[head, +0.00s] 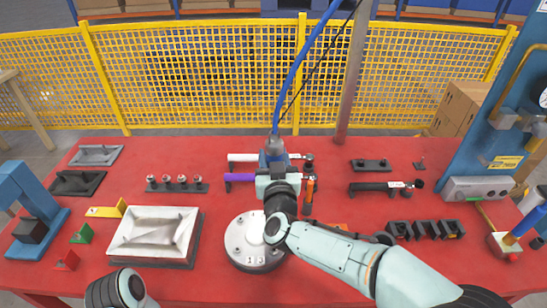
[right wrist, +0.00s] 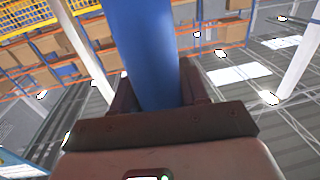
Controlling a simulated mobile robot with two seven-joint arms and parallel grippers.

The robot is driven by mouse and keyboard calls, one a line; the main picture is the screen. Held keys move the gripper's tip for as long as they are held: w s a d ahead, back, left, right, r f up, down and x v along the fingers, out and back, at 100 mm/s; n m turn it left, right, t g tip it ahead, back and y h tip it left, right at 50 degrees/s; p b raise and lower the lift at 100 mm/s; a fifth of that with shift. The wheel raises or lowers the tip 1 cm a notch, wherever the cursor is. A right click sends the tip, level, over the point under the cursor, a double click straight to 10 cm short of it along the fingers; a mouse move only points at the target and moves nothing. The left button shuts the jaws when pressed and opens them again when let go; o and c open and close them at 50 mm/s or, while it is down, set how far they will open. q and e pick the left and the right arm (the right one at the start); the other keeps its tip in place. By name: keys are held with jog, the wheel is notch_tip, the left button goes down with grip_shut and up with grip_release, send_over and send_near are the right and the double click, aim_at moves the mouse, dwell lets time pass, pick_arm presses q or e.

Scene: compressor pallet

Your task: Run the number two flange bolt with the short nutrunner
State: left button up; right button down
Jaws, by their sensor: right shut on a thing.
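In the head view, the round pale flange (head: 236,243) lies on the red table, with bolt heads and small dark numbers on its face. My right arm hides part of it, and I cannot make out which bolt is number two. My left gripper is out of view.
A bolt rack (head: 178,185) and a pale tray (head: 155,233) are to the left. A black tool (head: 370,187) and black holders (head: 425,230) are to the right. A yellow fence (head: 200,75) stands behind.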

aim_at(273, 144)
jog(key=shift+f, duration=0.65)
dwell(1.0)
jog(key=shift+r, duration=0.15)
jog(key=shift+r+p, duration=2.05)
jog(key=shift+r, duration=0.65)
